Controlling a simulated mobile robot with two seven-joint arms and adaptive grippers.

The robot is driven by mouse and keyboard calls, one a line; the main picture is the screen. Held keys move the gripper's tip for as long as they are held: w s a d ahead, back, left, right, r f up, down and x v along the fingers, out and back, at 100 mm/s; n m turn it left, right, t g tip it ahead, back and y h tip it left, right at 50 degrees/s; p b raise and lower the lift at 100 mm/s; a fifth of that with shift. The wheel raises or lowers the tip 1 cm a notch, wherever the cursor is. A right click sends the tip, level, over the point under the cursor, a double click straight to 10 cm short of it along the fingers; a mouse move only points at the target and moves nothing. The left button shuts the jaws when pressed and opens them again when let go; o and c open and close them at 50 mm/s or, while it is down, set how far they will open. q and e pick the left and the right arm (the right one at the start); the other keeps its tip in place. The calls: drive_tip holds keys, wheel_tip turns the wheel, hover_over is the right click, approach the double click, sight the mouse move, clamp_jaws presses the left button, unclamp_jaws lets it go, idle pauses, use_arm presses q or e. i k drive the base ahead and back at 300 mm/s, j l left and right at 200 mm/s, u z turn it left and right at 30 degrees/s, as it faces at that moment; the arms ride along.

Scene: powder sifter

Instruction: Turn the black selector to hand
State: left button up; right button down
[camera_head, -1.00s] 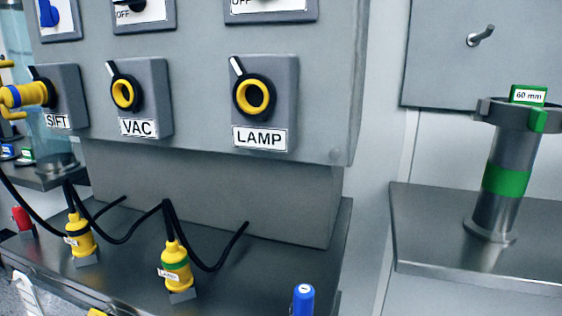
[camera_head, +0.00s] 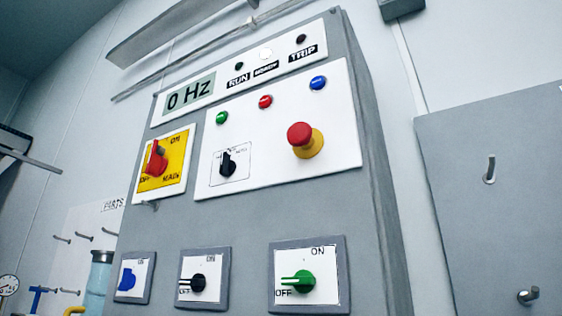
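A small black selector (camera_head: 228,163) sits on the white control panel (camera_head: 335,170) of the grey cabinet. It has a small label plate around it, with print too small to read surely. Its knob looks roughly upright. A second black knob (camera_head: 198,283) is lower down, on a plate marked OFF and ON, with its pointer toward OFF at the left. Neither of my grippers is in the head view.
Near the selector are a red main switch (camera_head: 156,159) on yellow, a green button (camera_head: 222,118), a red button (camera_head: 265,101), a blue button (camera_head: 318,82) and a red mushroom button (camera_head: 304,138) that sticks out. The display (camera_head: 190,96) reads 0 Hz.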

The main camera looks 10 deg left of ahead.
sight(227, 167)
drive_tip(key=k+l+u, duration=0.15)
drive_tip(key=l+u, duration=0.15)
drive_tip(key=k+l+u, duration=0.25)
drive_tip(key=l, duration=0.15)
drive_tip(key=k+l+u, duration=0.15)
drive_tip(key=l+u, duration=0.15)
